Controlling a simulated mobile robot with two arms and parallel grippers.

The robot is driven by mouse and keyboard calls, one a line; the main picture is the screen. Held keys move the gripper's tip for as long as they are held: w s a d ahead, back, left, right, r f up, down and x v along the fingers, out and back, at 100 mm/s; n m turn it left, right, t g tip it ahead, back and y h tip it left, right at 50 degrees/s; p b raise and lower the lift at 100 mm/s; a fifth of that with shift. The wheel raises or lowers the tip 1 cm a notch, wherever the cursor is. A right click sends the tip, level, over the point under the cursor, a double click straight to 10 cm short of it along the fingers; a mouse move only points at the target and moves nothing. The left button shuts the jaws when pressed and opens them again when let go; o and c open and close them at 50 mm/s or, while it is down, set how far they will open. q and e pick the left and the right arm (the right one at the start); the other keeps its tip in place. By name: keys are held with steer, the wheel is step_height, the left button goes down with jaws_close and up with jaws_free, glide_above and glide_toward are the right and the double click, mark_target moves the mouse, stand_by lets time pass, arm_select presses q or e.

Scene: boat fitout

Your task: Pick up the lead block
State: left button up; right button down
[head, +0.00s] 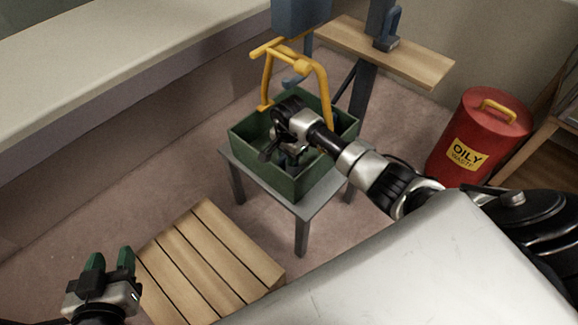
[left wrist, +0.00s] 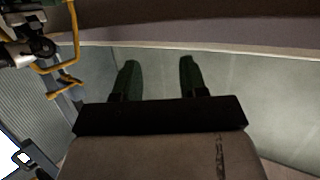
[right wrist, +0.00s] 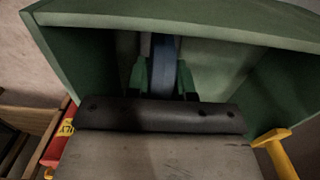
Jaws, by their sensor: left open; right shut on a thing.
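A blue-grey piece (right wrist: 165,62), which I take to be the lead block, stands inside the green crate (head: 322,172). Only a narrow part of it shows; the rest is hidden by my gripper and the crate. My right gripper (head: 284,158) reaches down into the crate. In the right wrist view its green fingers (right wrist: 163,78) are shut on the blue-grey piece. I cannot tell whether the piece touches the crate floor. My left gripper (head: 111,262) is open and empty at the lower left; its two fingers show apart in the left wrist view (left wrist: 155,80).
The crate stands on a small grey table (head: 235,170). A wooden shelf (head: 425,66) carries a blue-grey handled object (head: 387,42). A red oily-waste bin (head: 480,130) stands right. A slatted wooden platform (head: 215,260) lies in front.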

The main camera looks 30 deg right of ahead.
steer(key=shift+w+r, duration=0.1)
steer(key=shift+r, duration=0.15)
